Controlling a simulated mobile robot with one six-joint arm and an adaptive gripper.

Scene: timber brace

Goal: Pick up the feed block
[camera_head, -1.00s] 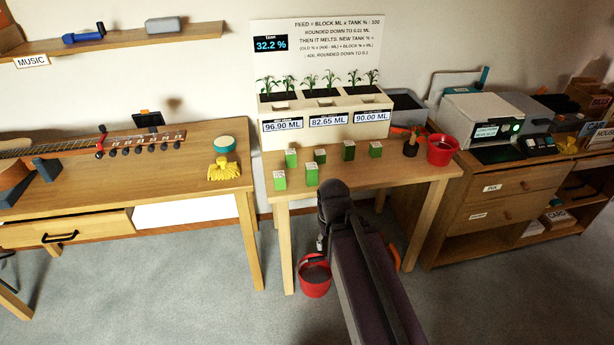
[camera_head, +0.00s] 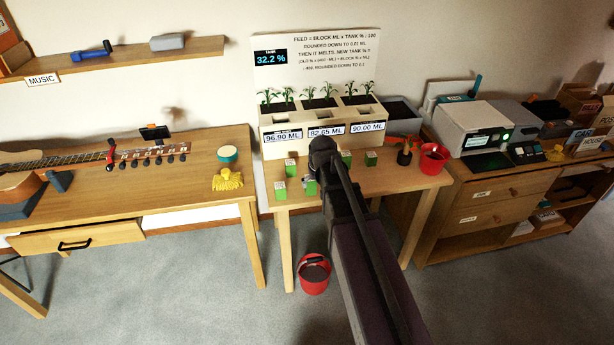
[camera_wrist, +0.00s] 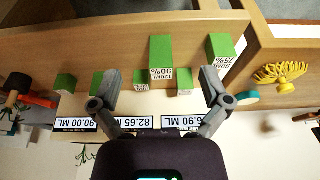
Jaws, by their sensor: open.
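Several green feed blocks with white printed tops stand on the middle table. In the head view one block (camera_head: 280,190) is at the front left corner, another (camera_head: 291,168) behind it, and others (camera_head: 371,158) stand to the right. The wrist view looks down with its labels upside down. There a large-looking block (camera_wrist: 161,52), seemingly marked 120 ML 90%, lies between and just beyond my open, empty fingers (camera_wrist: 157,90). Another block (camera_wrist: 220,48) is beyond the right finger. Smaller-looking blocks (camera_wrist: 140,82) (camera_wrist: 185,82) show between the fingers. My arm partly hides the blocks in the head view.
A planter (camera_head: 320,114) with volume displays stands behind the blocks, under a sign with a 32.2 % tank reading (camera_head: 271,58). Another bucket (camera_head: 314,273) is on the floor.

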